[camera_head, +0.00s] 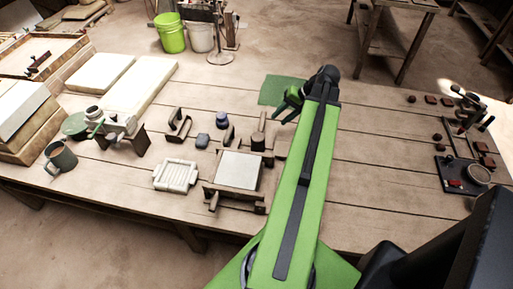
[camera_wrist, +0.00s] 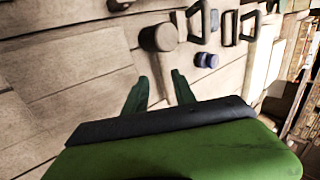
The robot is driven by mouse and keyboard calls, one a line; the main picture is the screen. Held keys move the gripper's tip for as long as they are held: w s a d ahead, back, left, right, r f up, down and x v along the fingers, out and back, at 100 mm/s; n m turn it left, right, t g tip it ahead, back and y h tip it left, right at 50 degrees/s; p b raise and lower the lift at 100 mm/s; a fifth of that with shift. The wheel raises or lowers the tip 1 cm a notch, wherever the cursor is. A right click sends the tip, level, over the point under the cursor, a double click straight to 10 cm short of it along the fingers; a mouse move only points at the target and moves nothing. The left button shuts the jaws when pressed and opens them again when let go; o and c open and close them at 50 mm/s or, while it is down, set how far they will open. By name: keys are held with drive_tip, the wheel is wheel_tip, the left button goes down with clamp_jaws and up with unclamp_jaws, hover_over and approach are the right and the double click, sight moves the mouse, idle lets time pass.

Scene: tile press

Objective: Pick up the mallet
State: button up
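The mallet (camera_head: 258,142) stands out as a dark brown cylinder head with a short handle, on the wooden table just behind the white tile press. My gripper (camera_head: 288,102) is above the table, to the right of and beyond the mallet, near a green mat. In the wrist view my gripper (camera_wrist: 160,84) has its two green fingers apart with nothing between them. The mallet lies ahead of the fingertips, not touching them.
The tile press (camera_head: 238,172) is in front of the mallet. A dark blue knob (camera_head: 222,120) and a wooden handled block (camera_head: 180,124) lie to its left. A green mat (camera_head: 276,90) lies behind.

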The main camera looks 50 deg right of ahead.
sight(260, 134)
drive_tip(key=b+x, duration=0.5)
drive_tip(key=x, duration=0.3)
drive_tip(key=shift+f+b, duration=0.35)
drive_tip(key=shift+f, duration=0.05)
drive_tip(key=shift+w+a+f, duration=0.1)
drive_tip(key=shift+w+a, duration=0.1)
drive_tip(key=shift+w, duration=0.05)
drive_tip(key=b+x, duration=0.4)
drive_tip(key=x, duration=0.1)
drive_tip(key=shift+d, duration=0.1)
drive_tip(key=shift+w+f+b, duration=0.1)
drive_tip(key=shift+w+b, duration=0.1)
drive_tip(key=shift+b, duration=0.1)
clamp_jaws()
